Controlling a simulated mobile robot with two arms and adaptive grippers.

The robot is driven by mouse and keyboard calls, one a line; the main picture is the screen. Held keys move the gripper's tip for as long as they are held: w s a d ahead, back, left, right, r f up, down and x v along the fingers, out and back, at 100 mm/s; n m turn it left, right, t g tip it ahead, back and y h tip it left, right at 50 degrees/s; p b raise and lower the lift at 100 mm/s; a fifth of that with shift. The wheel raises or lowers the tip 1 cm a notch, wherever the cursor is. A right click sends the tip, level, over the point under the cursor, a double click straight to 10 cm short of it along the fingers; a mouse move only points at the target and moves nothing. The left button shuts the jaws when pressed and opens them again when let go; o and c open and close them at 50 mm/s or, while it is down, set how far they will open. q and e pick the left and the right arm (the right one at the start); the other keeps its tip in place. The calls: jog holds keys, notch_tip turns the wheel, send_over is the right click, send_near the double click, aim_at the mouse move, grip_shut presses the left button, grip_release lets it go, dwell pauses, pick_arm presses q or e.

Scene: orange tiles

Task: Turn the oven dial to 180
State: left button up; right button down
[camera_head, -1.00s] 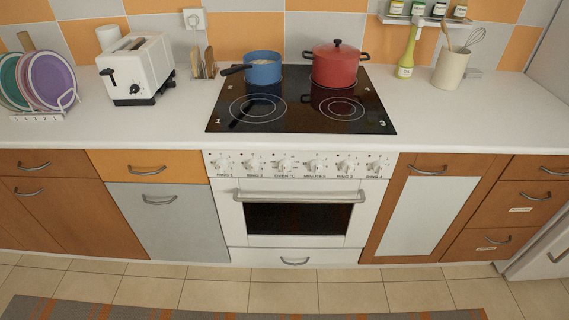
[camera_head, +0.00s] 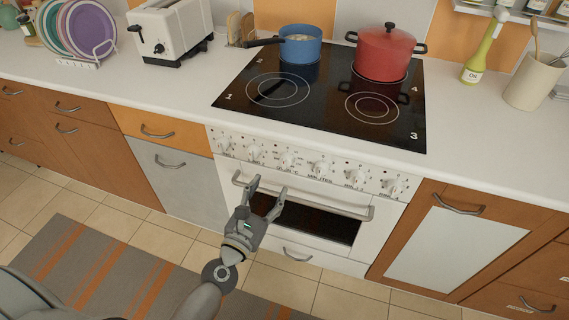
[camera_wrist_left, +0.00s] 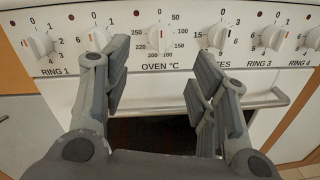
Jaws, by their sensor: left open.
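The oven dial (camera_head: 287,160) is the third white knob from the left on the stove's front panel. In the left wrist view the oven dial (camera_wrist_left: 160,38) sits above the "OVEN °C" label, its ridge roughly upright toward the 0 at the top; 200 and 150 are printed at its lower sides. My left gripper (camera_head: 267,186) is open and empty, below and in front of the panel, near the oven handle. In the wrist view its fingers (camera_wrist_left: 158,72) spread to either side below the dial, not touching it. My right gripper is not in view.
Other knobs flank the dial, including the RING 1 knob (camera_wrist_left: 38,44) and minutes knob (camera_wrist_left: 219,35). The oven door handle (camera_head: 330,206) sticks out just below. A blue pot (camera_head: 300,46) and red pot (camera_head: 385,55) stand on the black hob (camera_head: 330,105).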

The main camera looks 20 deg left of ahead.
aim_at(283, 165)
pick_arm(q)
jog(key=w, duration=0.6)
jog(key=w+d+p, duration=0.1)
jog(key=w, duration=0.2)
jog(key=shift+w, duration=0.3)
jog(key=shift+c, duration=0.2)
jog(key=c, duration=1)
